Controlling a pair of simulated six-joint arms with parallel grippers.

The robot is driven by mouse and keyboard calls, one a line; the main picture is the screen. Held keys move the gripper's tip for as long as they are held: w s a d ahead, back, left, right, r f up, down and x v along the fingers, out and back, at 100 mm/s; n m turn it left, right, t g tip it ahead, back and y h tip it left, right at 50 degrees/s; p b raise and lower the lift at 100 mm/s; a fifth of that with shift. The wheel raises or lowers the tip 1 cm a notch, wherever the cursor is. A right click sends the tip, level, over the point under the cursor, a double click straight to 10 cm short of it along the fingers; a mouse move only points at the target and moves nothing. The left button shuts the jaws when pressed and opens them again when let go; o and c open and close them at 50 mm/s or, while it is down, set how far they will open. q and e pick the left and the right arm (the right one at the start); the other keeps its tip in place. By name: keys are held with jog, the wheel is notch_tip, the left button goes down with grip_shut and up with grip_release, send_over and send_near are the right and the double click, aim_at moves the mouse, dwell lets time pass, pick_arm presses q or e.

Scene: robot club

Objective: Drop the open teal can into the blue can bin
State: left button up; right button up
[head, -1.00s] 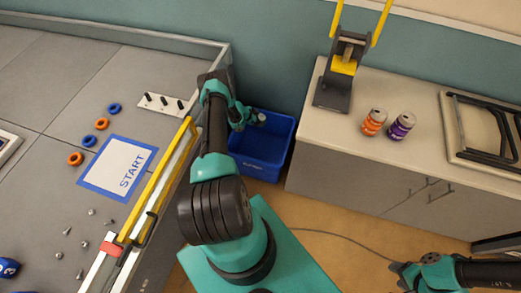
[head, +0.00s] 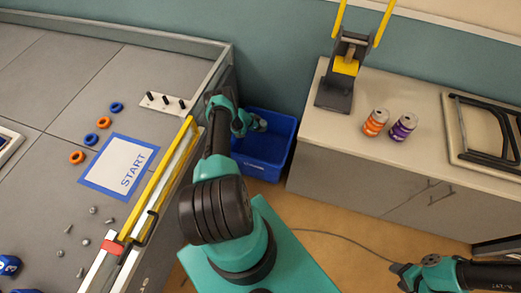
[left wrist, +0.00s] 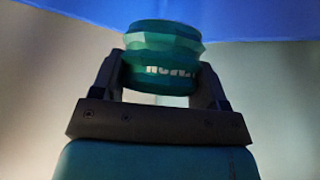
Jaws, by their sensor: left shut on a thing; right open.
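The teal can (left wrist: 162,65) sits between the fingers of my left gripper (left wrist: 162,78) in the left wrist view, with its waist pinched in and part of some white lettering showing. In the head view my left gripper (head: 256,123) is over the far part of the blue can bin (head: 262,170), and the can is hardly visible there. The bin stands on the floor between the grey table and the counter. Its blue also fills the top of the left wrist view (left wrist: 250,20). My right gripper (head: 398,272) is at the lower right, open, with nothing seen in it.
The grey table (head: 60,60) with its raised edge is left of the bin. The counter (head: 345,135) to the right holds an orange can (head: 375,122), a purple can (head: 403,127) and a black and yellow press (head: 340,85). A cable (head: 330,235) lies on the floor.

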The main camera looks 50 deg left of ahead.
pick_arm(q)
jog(key=shift+f, duration=0.2)
jog(key=o, duration=1)
jog(key=shift+o, duration=0.2)
jog(key=shift+r, duration=0.1)
jog(key=v, duration=1.1)
jog(key=shift+s+r, duration=0.25)
jog(key=shift+s, duration=0.1)
jog(key=shift+a, duration=0.1)
